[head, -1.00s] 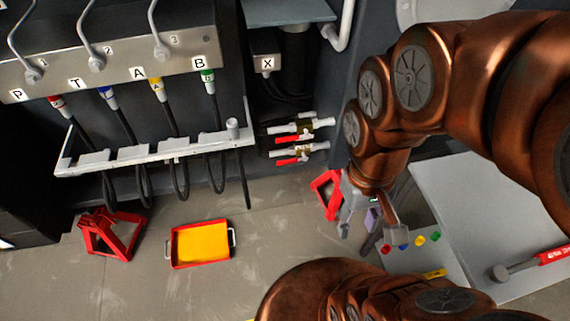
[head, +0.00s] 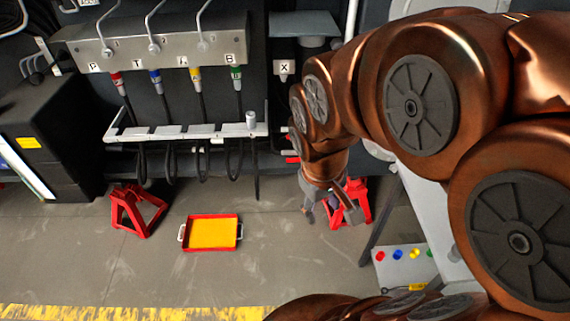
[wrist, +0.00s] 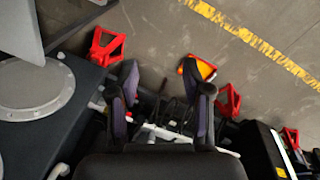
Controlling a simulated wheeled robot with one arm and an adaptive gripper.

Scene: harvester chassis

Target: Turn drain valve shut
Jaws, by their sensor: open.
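The valves are almost wholly hidden behind my arm in the head view. Only a small red valve handle (head: 292,160) shows at the arm's left edge, below the hose rack's right end. I cannot tell whether it belongs to the drain valve or how it stands. My gripper (head: 332,211) hangs lower than that handle and to its right, apart from it in the picture, over the floor. In the wrist view my gripper (wrist: 168,92) has its two dark fingers spread with nothing held between them.
A hose rack (head: 185,132) stands left of my arm. A red tray with a yellow inside (head: 182,234) lies on the floor, with a red stand (head: 135,211) beside it. Another red stand (head: 361,203) is behind my gripper. Open floor lies in front.

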